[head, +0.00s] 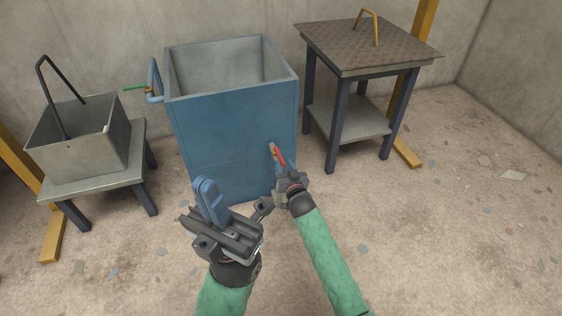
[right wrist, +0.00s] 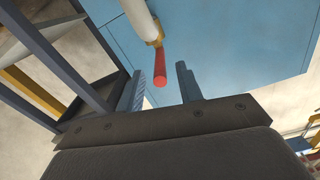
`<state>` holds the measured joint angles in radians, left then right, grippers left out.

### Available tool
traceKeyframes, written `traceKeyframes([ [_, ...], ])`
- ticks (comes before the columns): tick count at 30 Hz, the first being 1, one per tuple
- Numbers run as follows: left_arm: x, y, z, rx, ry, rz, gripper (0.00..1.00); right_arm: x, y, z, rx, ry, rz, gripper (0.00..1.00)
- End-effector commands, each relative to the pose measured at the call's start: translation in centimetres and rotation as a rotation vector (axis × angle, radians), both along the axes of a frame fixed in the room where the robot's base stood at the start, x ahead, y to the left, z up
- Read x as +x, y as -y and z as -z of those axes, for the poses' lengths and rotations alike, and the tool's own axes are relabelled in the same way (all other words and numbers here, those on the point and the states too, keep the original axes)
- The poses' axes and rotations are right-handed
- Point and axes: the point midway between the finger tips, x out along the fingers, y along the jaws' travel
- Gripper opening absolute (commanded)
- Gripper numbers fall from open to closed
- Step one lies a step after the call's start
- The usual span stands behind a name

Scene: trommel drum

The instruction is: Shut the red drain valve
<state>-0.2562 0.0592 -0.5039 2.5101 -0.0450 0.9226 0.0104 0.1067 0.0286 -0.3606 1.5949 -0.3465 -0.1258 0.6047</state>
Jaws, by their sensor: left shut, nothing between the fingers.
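The red drain valve handle (head: 279,157) is on the lower front of the blue tank (head: 225,130), near its right corner. It slopes down to the right from a pale outlet pipe. In the right wrist view the red handle (right wrist: 160,68) hangs from a brass fitting on the white pipe (right wrist: 139,20). My right gripper (right wrist: 160,80) is open, and the handle's end shows in the gap between its fingers, touching neither. In the head view the right gripper (head: 285,180) is just below the handle. My left gripper (head: 206,188) is shut and empty, in front of the tank.
A green-handled valve (head: 136,89) and a blue pipe sit at the tank's upper left. A grey bin (head: 85,148) stands on a low table at left. A tall table (head: 340,62) with a yellow-handled plate on top stands at right. The floor at lower right is open.

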Motion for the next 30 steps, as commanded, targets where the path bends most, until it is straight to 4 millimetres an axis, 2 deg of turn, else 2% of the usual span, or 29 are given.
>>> traceKeyframes([
  [3, 0.0, 0.1, 0.7, 0.009, -0.003, -0.003, 0.0, 1.6, -0.6, 0.1, -0.001, 0.001, -0.001, 0.36],
  [9, 0.1, 0.3, 1.2, 0.021, -0.008, -0.007, 0.0, 3.2, -1.1, 0.0, 0.001, 0.001, -0.001, 0.36],
  [20, 0.1, 0.3, 1.3, 0.025, -0.01, -0.008, 0.0, 3.7, -1.2, -0.1, 0.0, 0.001, -0.001, 0.36],
  [21, 0.1, 0.3, 1.3, 0.025, -0.01, -0.008, 0.0, 3.7, -1.2, -0.1, 0.0, 0.001, -0.001, 0.34],
  [26, 0.1, 0.3, 1.3, 0.025, -0.009, -0.007, 0.0, 3.6, -1.2, -0.1, 0.0, 0.001, -0.001, 0.03],
  [27, 0.1, 0.3, 1.3, 0.024, -0.009, -0.007, 0.0, 3.6, -1.2, -0.1, 0.0, 0.001, -0.001, 0.0],
  [30, 0.1, 0.3, 1.2, 0.023, -0.008, -0.007, 0.0, 3.6, -1.2, -0.1, 0.0, 0.001, -0.001, 0.0],
])
